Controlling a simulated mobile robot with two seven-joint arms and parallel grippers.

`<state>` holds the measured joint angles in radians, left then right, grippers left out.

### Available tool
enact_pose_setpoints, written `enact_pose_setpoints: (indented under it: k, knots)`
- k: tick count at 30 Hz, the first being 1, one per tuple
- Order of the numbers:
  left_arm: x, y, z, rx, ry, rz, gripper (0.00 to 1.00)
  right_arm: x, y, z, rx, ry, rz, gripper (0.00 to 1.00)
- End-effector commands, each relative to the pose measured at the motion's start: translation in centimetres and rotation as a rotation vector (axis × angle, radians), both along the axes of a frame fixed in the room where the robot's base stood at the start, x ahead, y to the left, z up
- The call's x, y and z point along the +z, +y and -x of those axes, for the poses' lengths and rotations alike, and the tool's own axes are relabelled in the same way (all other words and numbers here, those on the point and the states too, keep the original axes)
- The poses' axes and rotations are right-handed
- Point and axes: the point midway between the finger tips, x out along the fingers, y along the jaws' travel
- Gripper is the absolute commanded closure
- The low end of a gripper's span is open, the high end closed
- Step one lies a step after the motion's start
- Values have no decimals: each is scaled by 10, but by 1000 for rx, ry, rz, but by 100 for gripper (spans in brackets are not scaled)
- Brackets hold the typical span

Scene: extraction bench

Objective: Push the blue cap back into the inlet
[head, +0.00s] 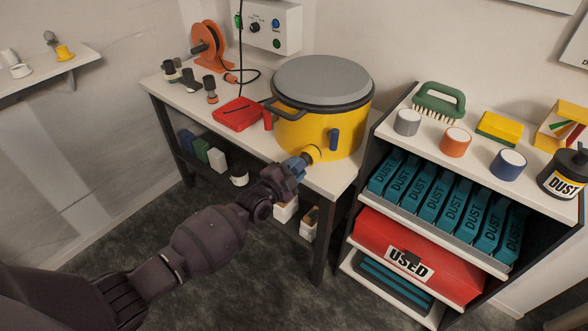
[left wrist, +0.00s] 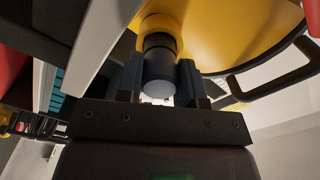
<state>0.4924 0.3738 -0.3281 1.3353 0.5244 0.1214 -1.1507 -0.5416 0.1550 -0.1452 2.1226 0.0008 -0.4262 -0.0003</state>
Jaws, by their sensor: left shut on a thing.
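The yellow extractor drum (head: 310,132) stands on the bench with a grey lid. Its yellow inlet collar (head: 313,154) sticks out low at the front and also shows in the left wrist view (left wrist: 155,24). My left gripper (head: 293,167) is at the inlet, shut on the blue cap. In the left wrist view, the cap (left wrist: 158,72) looks dark with a pale end and sits between the two fingers of my left gripper (left wrist: 159,84). It is in line with the collar and looks against it; how deep it sits is hidden. My right gripper is in neither view.
A red flat box (head: 238,114) and an orange reel (head: 209,45) are on the bench left of the drum. The bench's front edge (head: 260,158) runs under my left arm. A shelf unit (head: 385,127) with teal dust boxes stands close on the right.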

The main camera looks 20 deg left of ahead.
Motion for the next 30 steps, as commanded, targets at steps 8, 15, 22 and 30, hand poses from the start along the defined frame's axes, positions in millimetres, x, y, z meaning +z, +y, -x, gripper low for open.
enact_pose_setpoints:
  k: [8, 15, 22, 30]
  knots:
    - [0, -2, -6, 0, -1, -1, 94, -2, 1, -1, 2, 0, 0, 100]
    - [0, -4, -10, 0, -1, -1, 94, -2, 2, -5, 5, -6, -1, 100]
    - [0, -5, -14, 0, -1, 0, 61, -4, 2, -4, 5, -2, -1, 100]
    - [0, -5, -13, 0, -2, 0, 36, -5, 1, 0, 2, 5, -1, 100]
